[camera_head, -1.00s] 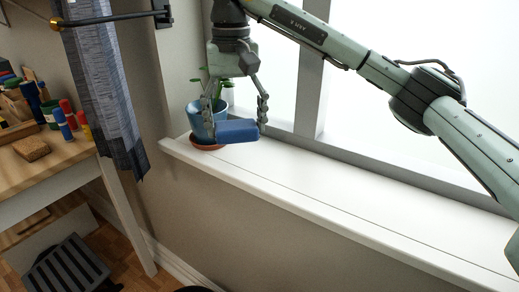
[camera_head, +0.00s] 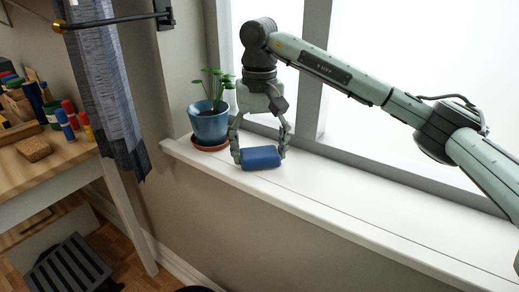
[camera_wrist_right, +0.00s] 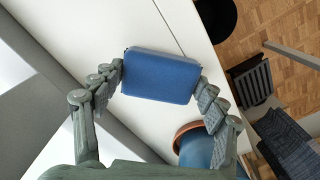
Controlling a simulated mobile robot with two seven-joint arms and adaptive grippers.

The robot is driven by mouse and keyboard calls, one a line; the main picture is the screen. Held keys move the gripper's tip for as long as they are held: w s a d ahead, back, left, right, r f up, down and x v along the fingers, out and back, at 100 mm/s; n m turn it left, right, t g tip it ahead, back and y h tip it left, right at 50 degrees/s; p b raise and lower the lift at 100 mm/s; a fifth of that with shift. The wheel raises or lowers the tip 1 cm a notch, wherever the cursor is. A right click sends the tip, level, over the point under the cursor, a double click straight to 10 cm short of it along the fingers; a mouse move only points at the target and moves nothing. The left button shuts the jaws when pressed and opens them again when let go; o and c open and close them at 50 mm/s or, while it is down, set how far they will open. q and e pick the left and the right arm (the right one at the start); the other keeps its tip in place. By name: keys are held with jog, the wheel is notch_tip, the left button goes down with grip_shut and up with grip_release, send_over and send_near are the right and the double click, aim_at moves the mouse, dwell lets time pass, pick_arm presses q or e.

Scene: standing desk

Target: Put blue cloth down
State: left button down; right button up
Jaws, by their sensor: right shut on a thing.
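The blue cloth (camera_head: 261,157) is a blue block-like piece at the white windowsill, just right of the potted plant. It fills the middle of the right wrist view (camera_wrist_right: 161,76). My right gripper (camera_head: 260,155) points down and is shut on the cloth, one finger at each end; both fingers also show in the right wrist view (camera_wrist_right: 161,84). The cloth is at or just above the sill surface; I cannot tell whether it touches. My left gripper is not in view.
A blue pot (camera_head: 208,125) with a green plant stands on a terracotta saucer (camera_head: 207,147) close left of my gripper. The windowsill (camera_head: 370,205) is clear to the right. A wooden desk (camera_head: 45,170) with bottles and a hanging grey towel (camera_head: 100,85) are at the left.

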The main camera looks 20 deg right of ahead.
aim_at(260, 152)
jog(key=shift+f, duration=0.15)
jog(key=o, duration=1)
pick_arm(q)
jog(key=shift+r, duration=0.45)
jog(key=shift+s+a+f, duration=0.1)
pick_arm(e)
jog(key=shift+r, duration=0.25)
pick_arm(q)
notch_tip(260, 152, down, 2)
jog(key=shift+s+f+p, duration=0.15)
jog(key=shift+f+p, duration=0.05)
jog(key=shift+p, duration=0.25)
pick_arm(e)
notch_tip(260, 152, up, 12)
jog(key=shift+f, duration=0.1)
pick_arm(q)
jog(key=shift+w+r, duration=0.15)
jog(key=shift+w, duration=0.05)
